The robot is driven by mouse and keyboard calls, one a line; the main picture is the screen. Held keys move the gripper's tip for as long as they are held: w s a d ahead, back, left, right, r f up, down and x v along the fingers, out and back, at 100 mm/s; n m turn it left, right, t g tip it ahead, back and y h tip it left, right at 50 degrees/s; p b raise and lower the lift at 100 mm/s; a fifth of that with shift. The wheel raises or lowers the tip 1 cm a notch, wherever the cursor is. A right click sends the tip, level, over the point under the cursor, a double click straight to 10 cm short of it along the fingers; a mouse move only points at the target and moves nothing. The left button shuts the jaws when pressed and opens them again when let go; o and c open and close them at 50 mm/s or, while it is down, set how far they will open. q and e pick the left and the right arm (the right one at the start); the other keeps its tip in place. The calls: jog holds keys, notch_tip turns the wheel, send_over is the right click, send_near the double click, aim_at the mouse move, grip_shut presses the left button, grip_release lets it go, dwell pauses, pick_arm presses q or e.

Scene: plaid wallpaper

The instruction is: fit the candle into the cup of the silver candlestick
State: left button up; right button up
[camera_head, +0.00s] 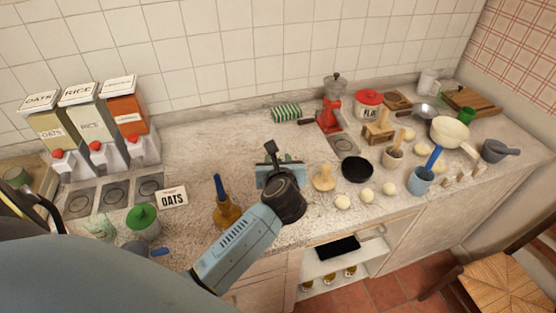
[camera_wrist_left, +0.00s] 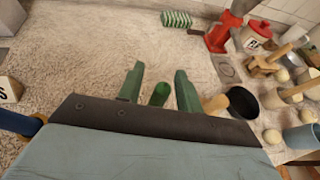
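My left gripper (camera_head: 270,152) is over the middle of the counter, its arm coming in from the lower left. In the left wrist view its two green fingers (camera_wrist_left: 159,76) stand apart, so it looks open. A short green cylinder, possibly the candle (camera_wrist_left: 159,94), shows between them with a narrow gap on each side; its lower part is hidden by the gripper body. A brass holder (camera_head: 228,214) with an upright blue candle-like stick (camera_head: 219,187) stands left of the gripper. I cannot make out a silver candlestick; the gripper may hide it. My right gripper is not in view.
Several pale balls, a blue cup (camera_head: 421,181) and a red grinder (camera_head: 331,116) are farther right. Dispensers and an OATS sign (camera_head: 173,197) are left. Counter behind the gripper is mostly clear.

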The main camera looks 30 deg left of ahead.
pick_arm(q)
jog(key=shift+r, duration=0.15)
jog(key=shift+s+d+r, duration=0.15)
jog(key=shift+s+d, duration=0.05)
jog(key=shift+s, duration=0.05)
jog(key=v, duration=1.1)
jog(key=shift+s+b, duration=0.15)
jog(key=shift+b, duration=0.2)
jog(key=shift+s+d, duration=0.1)
